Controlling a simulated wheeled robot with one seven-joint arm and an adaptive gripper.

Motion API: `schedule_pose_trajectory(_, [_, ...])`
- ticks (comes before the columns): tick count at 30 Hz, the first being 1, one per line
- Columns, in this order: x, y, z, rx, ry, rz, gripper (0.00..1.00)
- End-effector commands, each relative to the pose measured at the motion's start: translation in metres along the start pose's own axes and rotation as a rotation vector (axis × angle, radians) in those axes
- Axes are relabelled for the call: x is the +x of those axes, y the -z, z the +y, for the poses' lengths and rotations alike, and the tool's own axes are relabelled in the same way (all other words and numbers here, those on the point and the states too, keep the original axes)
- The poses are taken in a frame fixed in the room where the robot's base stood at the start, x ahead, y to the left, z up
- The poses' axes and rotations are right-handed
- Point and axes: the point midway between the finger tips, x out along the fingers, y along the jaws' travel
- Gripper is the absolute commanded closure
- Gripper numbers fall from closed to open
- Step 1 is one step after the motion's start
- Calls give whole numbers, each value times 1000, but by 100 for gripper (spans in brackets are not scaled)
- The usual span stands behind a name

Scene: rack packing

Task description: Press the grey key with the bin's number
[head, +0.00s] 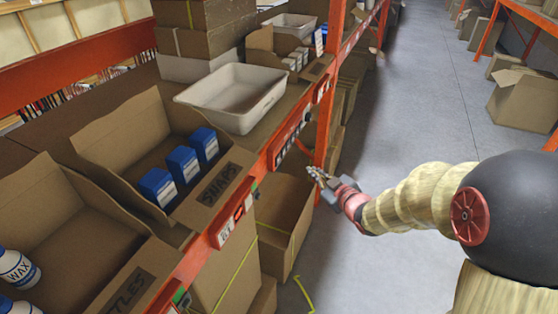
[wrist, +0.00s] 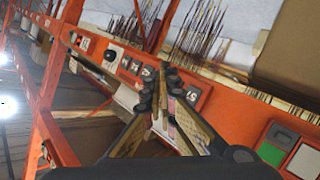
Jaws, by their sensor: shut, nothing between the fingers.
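My gripper (head: 316,175) is shut and empty, in front of the rail and right of the panel in the head view. In the wrist view its fingertips (wrist: 168,78) lie over the middle of the panel and hide some keys. I cannot tell whether they touch. A cardboard bin marked SNAPS (head: 219,186) holds blue-and-white boxes.
A pale empty tray (head: 233,93) stands on the shelf. An orange upright (head: 324,120) rises close behind my gripper.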

Motion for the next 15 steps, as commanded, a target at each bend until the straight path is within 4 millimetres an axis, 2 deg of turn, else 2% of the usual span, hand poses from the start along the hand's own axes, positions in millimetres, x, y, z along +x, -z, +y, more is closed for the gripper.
schedule_pose_trajectory(15, [45,32,-34,-2,1,2,100])
